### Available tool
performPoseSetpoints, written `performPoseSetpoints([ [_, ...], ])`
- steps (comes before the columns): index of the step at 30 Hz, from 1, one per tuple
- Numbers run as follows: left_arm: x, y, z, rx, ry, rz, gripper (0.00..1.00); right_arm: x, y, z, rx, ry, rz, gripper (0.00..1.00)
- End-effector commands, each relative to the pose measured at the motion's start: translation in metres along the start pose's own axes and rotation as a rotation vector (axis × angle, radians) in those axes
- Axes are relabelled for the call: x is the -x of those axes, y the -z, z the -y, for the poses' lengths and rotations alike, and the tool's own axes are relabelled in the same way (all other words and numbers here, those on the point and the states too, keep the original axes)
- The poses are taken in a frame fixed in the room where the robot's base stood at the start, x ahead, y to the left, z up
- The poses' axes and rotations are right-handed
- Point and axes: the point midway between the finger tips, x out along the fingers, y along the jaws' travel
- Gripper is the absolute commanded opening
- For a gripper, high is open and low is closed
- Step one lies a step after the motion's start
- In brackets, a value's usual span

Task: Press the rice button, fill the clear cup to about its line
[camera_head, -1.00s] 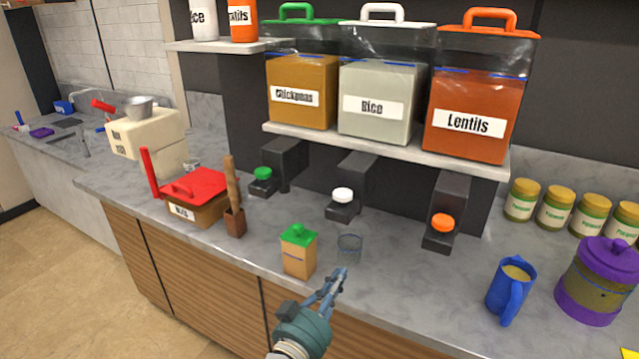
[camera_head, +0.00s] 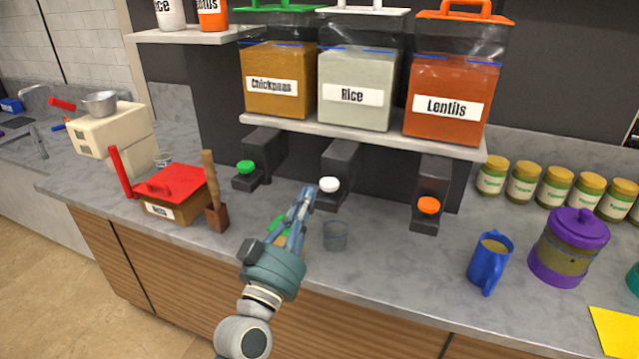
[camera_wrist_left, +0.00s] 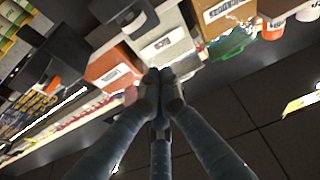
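The white rice button (camera_head: 328,184) sits on the dark dispenser (camera_head: 340,158) below the rice container (camera_head: 353,88). The clear cup (camera_head: 335,236) stands upright on the counter, in front of and below that dispenser; I see no rice in it, and its line is too small to make out. My left gripper (camera_head: 308,194) is raised above the counter, with its fingertips just left of the white button in the head view; I cannot tell whether they touch it. In the left wrist view its fingers (camera_wrist_left: 160,76) come together with nothing visible between them. My right gripper is not in view.
Green (camera_head: 246,167) and orange (camera_head: 429,205) buttons flank the white one. A green-lidded box (camera_head: 281,228) is mostly hidden behind my left gripper. A red-lidded box (camera_head: 172,192), a blue jug (camera_head: 490,262) and a purple-lidded jar (camera_head: 569,248) stand on the counter.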

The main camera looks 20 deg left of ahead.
Motion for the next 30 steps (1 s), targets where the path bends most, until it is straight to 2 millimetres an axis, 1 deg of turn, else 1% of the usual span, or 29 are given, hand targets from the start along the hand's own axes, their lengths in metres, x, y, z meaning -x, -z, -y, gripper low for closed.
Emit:
performPoseSetpoints([
  [1,-0.013,0.006,0.0,0.002,0.0,-0.003,0.0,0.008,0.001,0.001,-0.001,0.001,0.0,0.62],
  [3,-0.028,0.006,0.0,0.003,0.0,-0.003,0.0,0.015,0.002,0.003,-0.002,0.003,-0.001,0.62],
  [9,-0.071,0.005,0.0,0.002,0.0,-0.002,0.0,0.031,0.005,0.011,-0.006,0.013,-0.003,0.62],
  [11,-0.083,0.005,0.0,0.001,0.0,-0.002,0.0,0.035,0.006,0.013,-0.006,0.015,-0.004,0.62],
  [12,-0.077,-0.01,0.0,-0.003,-0.003,0.007,0.0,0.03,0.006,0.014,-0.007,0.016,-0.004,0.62],
  [13,-0.074,-0.016,0.0,-0.004,-0.004,0.007,0.0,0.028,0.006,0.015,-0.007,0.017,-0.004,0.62],
  [18,-0.067,-0.032,0.0,-0.002,-0.002,0.002,0.0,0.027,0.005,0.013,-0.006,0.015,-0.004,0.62],
  [23,-0.065,-0.038,0.0,0.0,0.0,0.001,0.0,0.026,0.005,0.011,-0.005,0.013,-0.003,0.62],
  [30,-0.065,-0.038,0.0,0.001,0.0,0.001,0.0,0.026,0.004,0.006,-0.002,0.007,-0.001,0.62],
])
